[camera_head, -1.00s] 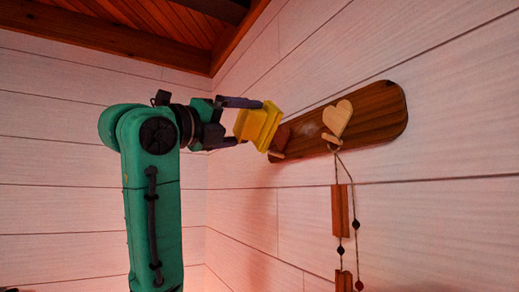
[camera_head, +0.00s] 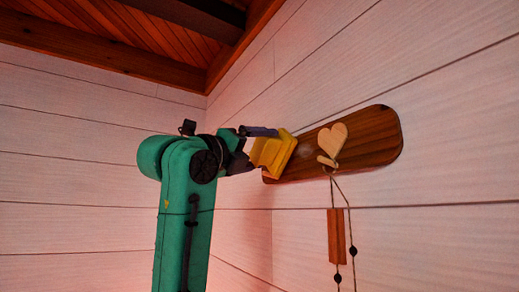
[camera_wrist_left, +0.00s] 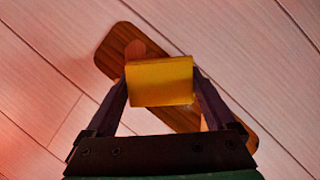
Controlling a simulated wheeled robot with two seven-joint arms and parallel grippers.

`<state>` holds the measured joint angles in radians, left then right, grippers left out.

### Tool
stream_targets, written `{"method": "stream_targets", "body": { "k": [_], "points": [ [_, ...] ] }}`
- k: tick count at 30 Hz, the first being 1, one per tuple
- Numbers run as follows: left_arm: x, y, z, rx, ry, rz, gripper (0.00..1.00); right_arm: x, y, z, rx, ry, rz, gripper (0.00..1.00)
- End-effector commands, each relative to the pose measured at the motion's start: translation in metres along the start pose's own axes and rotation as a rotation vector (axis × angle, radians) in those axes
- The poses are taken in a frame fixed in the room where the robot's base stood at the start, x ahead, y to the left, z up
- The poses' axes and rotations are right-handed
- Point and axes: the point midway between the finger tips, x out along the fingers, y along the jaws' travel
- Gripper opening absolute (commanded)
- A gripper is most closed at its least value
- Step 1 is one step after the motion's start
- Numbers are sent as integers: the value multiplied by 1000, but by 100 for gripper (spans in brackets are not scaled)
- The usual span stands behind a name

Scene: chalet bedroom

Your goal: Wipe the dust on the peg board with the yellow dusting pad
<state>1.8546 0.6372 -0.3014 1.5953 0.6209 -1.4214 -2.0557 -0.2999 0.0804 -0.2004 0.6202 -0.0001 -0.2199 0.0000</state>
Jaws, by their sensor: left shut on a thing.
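The peg board (camera_head: 372,138) is a dark brown wooden plank with rounded ends, mounted at a slant on the wall. A pale wooden heart (camera_head: 332,139) with a small peg (camera_head: 327,161) sits on it. My left gripper (camera_head: 260,150) is shut on the yellow dusting pad (camera_head: 278,155), which is at the board's left end. I cannot tell whether the pad touches the board. In the left wrist view the pad (camera_wrist_left: 160,82) is between both fingers, in front of the board (camera_wrist_left: 112,45). A reddish piece (camera_wrist_left: 135,49) shows just above it. A faint pale patch, perhaps dust, shows beside the pad. The right gripper is not in view.
A cord ornament with a wooden block (camera_head: 336,236) and dark beads hangs below the pale heart. White plank walls (camera_head: 440,80) meet in a corner at the left. A wooden ceiling (camera_head: 110,45) with beams is above. Space left of my arm is clear.

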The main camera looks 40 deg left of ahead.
Motion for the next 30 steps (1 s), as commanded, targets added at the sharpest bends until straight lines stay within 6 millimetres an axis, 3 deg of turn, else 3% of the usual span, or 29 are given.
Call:
{"method": "stream_targets", "body": {
  "k": [30],
  "points": [
    [15,0,-6,0,0,0,45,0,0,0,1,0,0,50]
  ]
}}
